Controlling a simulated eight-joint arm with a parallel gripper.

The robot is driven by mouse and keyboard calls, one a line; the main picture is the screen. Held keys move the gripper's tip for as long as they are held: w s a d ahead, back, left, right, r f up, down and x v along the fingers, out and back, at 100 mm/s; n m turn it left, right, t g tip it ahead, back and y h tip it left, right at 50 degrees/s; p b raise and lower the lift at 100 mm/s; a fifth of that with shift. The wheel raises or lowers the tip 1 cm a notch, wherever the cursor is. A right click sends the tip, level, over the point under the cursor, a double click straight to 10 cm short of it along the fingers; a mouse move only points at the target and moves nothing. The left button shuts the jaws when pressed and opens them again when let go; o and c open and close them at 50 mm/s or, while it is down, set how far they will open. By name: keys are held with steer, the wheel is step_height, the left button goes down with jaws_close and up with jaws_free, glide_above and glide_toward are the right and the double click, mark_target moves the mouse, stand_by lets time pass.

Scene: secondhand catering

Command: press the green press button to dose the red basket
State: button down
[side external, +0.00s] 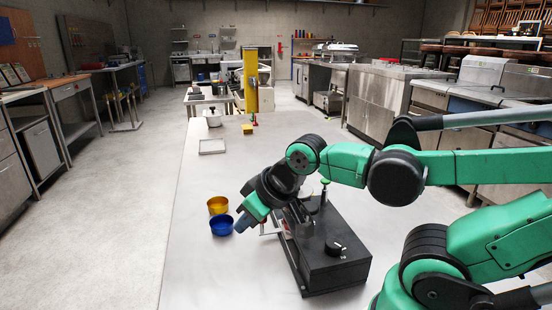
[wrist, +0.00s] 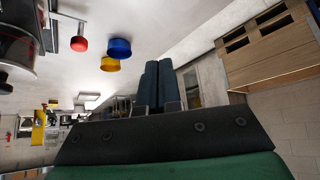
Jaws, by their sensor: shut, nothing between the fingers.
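A black box-shaped machine (side external: 335,240) stands on the pale table, with a dark knob on its near part. A small green button (side external: 325,182) stands up at its far part, partly behind my arm. The red basket is not clear; a little red shows at the machine's left side, mostly hidden by my wrist. In the wrist view a red knob (wrist: 80,44) on a stalk shows beside the machine. My gripper (side external: 242,224) is left of the machine, tilted down near the blue bowl. Its fingers (wrist: 160,62) are together and empty, apart from the button.
A blue bowl (side external: 221,225) and a yellow bowl (side external: 218,205) sit close by my gripper. The table's near left is clear.

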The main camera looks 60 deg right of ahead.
steer(key=d+r+h, duration=0.2)
steer(key=d+r, duration=0.2)
steer(key=d, duration=0.7)
step_height(320, 180, up, 6)
steer(key=n+h, duration=0.2)
steer(key=h, duration=0.1)
glide_above(329, 182)
steer(key=shift+f+t, duration=0.1)
steer(key=shift+t, duration=0.2)
steer(key=shift+f, duration=4.4)
steer(key=shift+f, duration=0.1)
steer(key=shift+f, duration=0.3)
